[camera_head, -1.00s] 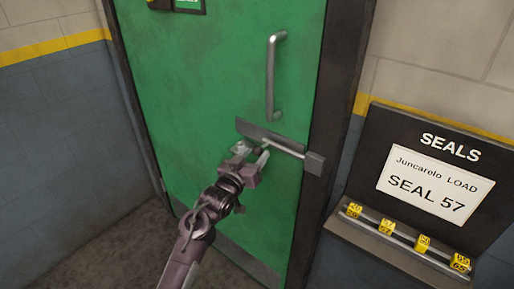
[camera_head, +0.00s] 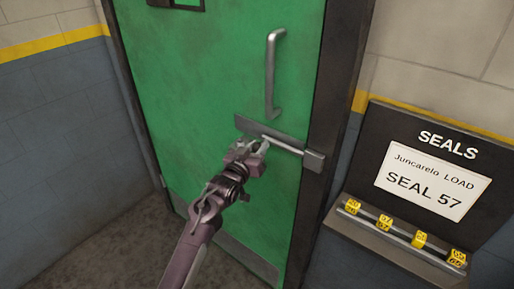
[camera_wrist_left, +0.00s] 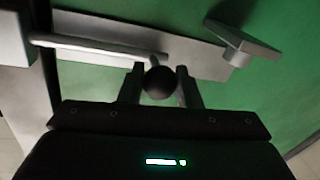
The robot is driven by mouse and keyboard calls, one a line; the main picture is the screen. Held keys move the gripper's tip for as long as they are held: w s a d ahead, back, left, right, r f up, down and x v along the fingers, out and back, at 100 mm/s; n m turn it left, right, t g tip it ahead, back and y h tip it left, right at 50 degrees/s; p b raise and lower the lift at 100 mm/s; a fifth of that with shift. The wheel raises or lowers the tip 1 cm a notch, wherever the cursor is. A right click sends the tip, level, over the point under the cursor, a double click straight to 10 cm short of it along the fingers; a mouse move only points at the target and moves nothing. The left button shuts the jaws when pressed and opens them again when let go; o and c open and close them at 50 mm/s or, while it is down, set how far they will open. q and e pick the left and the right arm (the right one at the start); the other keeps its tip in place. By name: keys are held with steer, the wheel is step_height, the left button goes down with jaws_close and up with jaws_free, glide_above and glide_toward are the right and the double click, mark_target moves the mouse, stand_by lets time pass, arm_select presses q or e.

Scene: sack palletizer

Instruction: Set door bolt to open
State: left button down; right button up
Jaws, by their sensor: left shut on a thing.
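The door bolt (camera_head: 285,144) is a grey metal rod on a plate (camera_head: 246,124) across the green door (camera_head: 215,80). Its right end reaches the keeper block (camera_head: 314,161) on the dark door frame. My left gripper (camera_head: 262,146) is at the bolt's left part. In the left wrist view the bolt rod (camera_wrist_left: 95,45) runs leftward to a block (camera_wrist_left: 14,40), and a dark round knob (camera_wrist_left: 159,82) sits between the two fingers of my left gripper (camera_wrist_left: 160,88). The gripper is shut on this knob. My right gripper is not in view.
A vertical door handle (camera_head: 271,75) stands out above the bolt. A black SEALS board (camera_head: 400,140) with a ledge holding several yellow tags (camera_head: 385,222) is on the wall at right. A wall meets the door frame at left. The floor (camera_head: 120,240) at lower left is clear.

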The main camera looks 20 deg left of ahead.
arm_select(q)
steer(key=a, duration=0.2)
steer(key=w+a+b, duration=0.1)
steer(key=a, duration=0.1)
steer(key=w+a, duration=0.1)
steer(key=a, duration=0.1)
steer(key=shift+a, duration=0.1)
steer(key=shift+r, duration=0.1)
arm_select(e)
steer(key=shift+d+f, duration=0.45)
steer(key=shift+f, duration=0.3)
